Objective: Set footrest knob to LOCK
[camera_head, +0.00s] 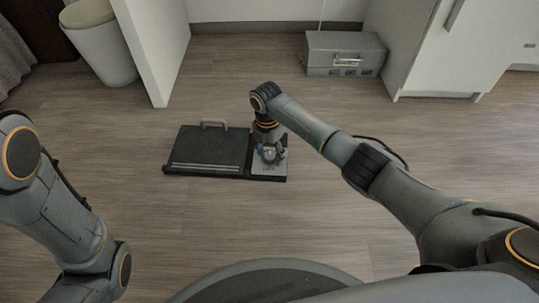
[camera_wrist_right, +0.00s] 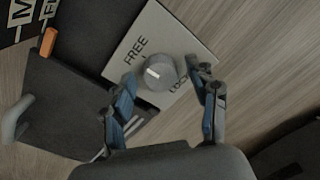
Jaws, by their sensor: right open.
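The footrest (camera_head: 210,147) is a dark flat panel with a grey handle, lying on the floor. A light grey plate (camera_wrist_right: 125,65) at its right end carries a round grey knob (camera_wrist_right: 163,72). The plate reads FREE on the upper left side of the knob and LOCK on its lower right. The knob's white mark is on the side toward FREE. My right gripper (camera_head: 269,155) is over this plate; in the wrist view its open fingers (camera_wrist_right: 165,78) are on either side of the knob. I cannot tell whether they touch it. My left arm shows, but its gripper does not.
A grey metal box (camera_head: 343,54) stands on the floor behind, at the back right. White cabinets (camera_head: 445,50), a white panel (camera_head: 152,50) and a bin (camera_head: 100,45) are farther back. An orange piece (camera_wrist_right: 48,42) is on the footrest. The wooden floor around the footrest is clear.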

